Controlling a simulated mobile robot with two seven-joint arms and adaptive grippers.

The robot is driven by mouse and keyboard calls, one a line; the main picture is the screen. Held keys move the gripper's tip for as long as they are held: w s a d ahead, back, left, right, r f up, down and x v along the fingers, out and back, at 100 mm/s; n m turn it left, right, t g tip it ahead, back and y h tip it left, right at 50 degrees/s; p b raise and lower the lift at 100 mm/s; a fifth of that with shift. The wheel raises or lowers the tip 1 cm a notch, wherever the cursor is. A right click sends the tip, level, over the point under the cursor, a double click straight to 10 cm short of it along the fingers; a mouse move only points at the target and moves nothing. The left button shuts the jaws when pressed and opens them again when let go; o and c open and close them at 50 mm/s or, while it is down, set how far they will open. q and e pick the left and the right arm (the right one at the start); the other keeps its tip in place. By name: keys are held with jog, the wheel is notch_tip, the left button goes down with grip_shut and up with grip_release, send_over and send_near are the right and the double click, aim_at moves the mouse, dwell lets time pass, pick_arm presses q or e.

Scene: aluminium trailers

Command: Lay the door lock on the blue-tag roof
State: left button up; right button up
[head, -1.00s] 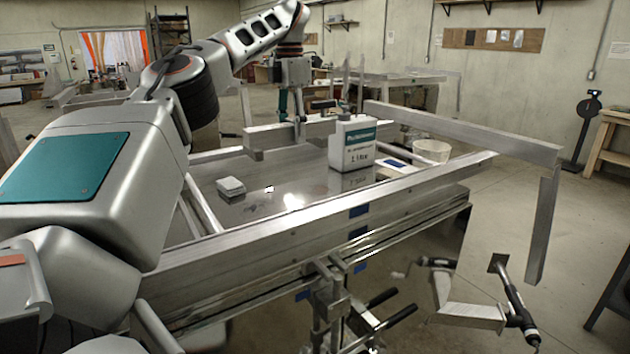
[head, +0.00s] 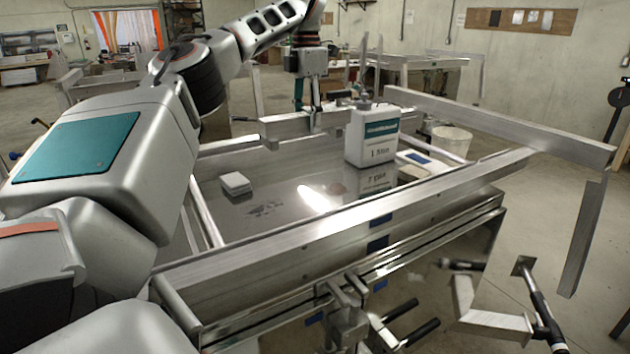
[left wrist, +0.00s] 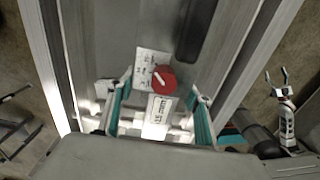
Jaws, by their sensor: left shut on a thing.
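My left gripper (head: 310,108) is at the far side of the framed metal work surface. In the left wrist view its teal-padded fingers (left wrist: 163,115) are closed on a piece between them, seemingly the door lock. This piece shows a round red knob (left wrist: 163,78) with a white mark and white labels; the palm hides part of it. A blue tag (head: 418,157) shows on a flat white piece beside the white bottle; I cannot tell which surface is the roof. My right gripper (left wrist: 277,78) seems to show, small and open, at the right of the left wrist view.
A white bottle (head: 372,135) stands upright on the shiny panel (head: 270,200). Aluminium rails (head: 340,225) border the panel, and a long beam (head: 500,118) juts out at the right. Clamps with black handles (head: 415,330) protrude in front.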

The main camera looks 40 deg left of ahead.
pick_arm(q)
notch_tip(320, 180, down, 17)
jog(key=shift+f, duration=0.15)
dwell(0.4)
jog(key=o, duration=1.7)
jog(key=shift+f, duration=0.1)
jog(key=shift+o, duration=0.2)
notch_tip(320, 180, up, 12)
jog(key=shift+s, duration=0.1)
